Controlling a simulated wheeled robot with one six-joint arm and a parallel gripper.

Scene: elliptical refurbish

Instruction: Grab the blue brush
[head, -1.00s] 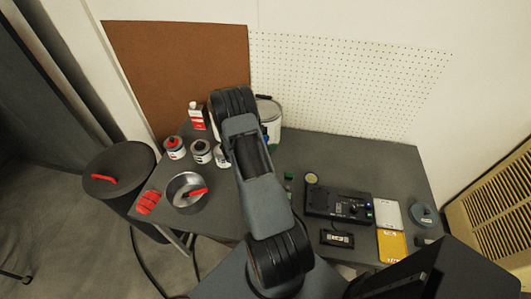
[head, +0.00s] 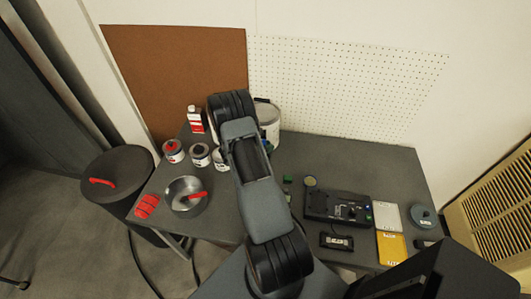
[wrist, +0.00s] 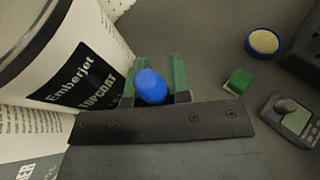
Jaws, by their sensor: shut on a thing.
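The blue brush (wrist: 150,88) shows in the wrist view as a rounded blue end between the green fingers of my gripper (wrist: 152,70). My gripper is shut on it. The rest of the brush is hidden from this angle. In the head view my own arm hides the brush and most of my gripper. A large white can with a black label (wrist: 85,78) stands close to the left of my gripper in the wrist view, and it also shows behind my arm in the head view (head: 268,115).
A small green block (wrist: 238,80), a blue-rimmed round tin (wrist: 263,42) and a dark meter (wrist: 292,118) lie to the right. Several small cans (head: 200,155) and a metal pot (head: 185,196) stand left of my arm. A black device (head: 338,207) lies right.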

